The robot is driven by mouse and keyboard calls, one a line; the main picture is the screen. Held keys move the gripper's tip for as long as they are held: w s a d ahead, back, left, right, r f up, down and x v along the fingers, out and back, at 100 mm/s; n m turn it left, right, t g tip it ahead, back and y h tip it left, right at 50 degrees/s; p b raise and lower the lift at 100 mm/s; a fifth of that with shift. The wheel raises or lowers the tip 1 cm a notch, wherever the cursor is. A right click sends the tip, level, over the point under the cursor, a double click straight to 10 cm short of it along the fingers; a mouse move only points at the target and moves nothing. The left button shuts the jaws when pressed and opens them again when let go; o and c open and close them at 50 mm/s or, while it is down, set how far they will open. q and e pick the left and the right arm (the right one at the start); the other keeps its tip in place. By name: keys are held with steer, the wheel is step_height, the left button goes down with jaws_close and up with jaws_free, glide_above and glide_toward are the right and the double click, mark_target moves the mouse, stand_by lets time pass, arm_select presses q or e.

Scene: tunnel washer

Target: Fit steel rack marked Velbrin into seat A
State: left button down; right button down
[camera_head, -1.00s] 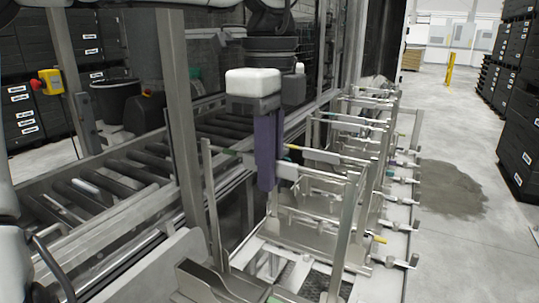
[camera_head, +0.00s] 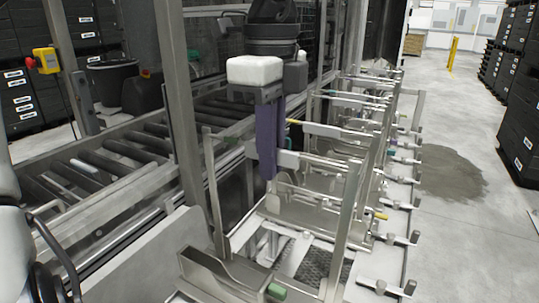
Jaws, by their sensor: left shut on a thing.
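My left gripper (camera_head: 268,172), with long purple fingers under a white block, points down among the steel frames in the middle of the head view. It is shut on a light metal part at the upper bar of a steel rack (camera_head: 310,212). The rack stands upright, with thin bars and posts, close to the row of similar frames. No Velbrin mark is readable on it. I cannot tell seat A apart by any legible letter, and whether the rack touches a seat is unclear. My right gripper is out of view.
A roller conveyor (camera_head: 110,178) runs along the left behind a steel post (camera_head: 181,110). A steel trough (camera_head: 225,275) with a green block (camera_head: 276,291) stands in front. Several more frames (camera_head: 365,110) line up behind. Open floor (camera_head: 470,120) with a dark patch lies right, beside black crates (camera_head: 515,115).

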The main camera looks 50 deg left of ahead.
arm_select(q)
steer(key=shift+f, duration=0.1)
steer(key=shift+f+b, duration=0.85)
steer(key=shift+b, duration=0.1)
steer(key=shift+f, duration=0.15)
stand_by(0.4)
